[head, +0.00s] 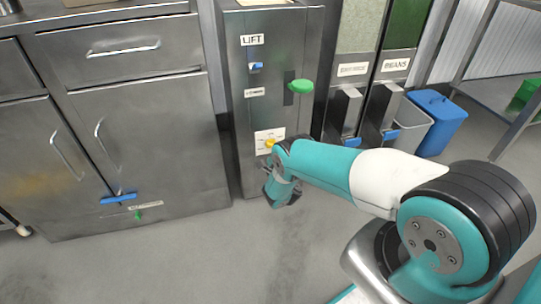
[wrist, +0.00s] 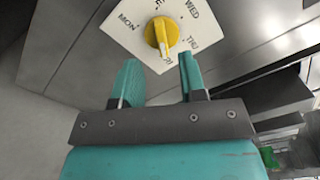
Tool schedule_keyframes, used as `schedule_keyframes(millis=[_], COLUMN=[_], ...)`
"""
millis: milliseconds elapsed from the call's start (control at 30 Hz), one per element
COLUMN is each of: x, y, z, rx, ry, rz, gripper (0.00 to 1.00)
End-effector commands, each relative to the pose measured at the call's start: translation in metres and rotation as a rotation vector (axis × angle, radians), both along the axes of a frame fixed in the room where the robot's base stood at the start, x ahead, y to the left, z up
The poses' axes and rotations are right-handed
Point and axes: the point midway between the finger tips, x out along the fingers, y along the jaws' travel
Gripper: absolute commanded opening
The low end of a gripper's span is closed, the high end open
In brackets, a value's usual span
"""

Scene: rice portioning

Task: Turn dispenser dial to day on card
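The yellow dial (wrist: 161,34) sits on a white day plate (wrist: 133,22) on the metal dispenser's front. In the wrist view the plate shows MON, WED and THU, with other labels cut off or partly hidden. In the head view the dial (head: 269,143) shows just beyond my wrist, on the plate (head: 263,134). I see no readable card naming a day.
The dispenser (head: 240,105) has a LIFT label, a blue switch (head: 256,67) and a green knob (head: 301,86) above the plate. Steel cabinets (head: 110,120) stand left. Bean bins (head: 392,105) and a blue bin (head: 442,122) stand right. The floor in front is clear.

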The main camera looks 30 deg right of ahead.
Motion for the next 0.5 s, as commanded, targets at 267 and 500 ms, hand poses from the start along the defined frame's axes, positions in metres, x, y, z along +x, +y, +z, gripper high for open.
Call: schedule_keyframes(millis=[267,500], x=[0.018,0.029], y=[-0.005,-0.008], z=[-0.008,-0.008], rx=[0.001,0.002], ry=[-0.001,-0.001], rz=[0.0,-0.001], gripper=[0.38,0.38])
